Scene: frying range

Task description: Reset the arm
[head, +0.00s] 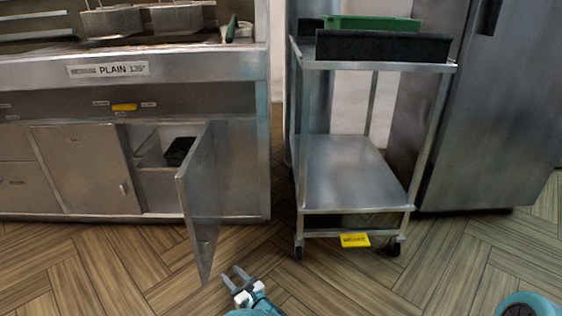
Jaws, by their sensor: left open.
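My left gripper (238,279) shows at the bottom middle of the head view, over the wooden floor. Its two fingers are apart, with nothing between them. It is just right of the lower edge of an open cabinet door (203,200); I cannot tell whether they touch. At the bottom right corner a teal and white round part of my own body shows. No right gripper can be made out.
The frying range (200,98) stands at the left, its cabinet open with a black item (179,151) inside. A wheeled metal cart (350,175) stands at centre right, carrying a green tray (372,23). A steel fridge (490,120) is at the right. The floor in front is clear.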

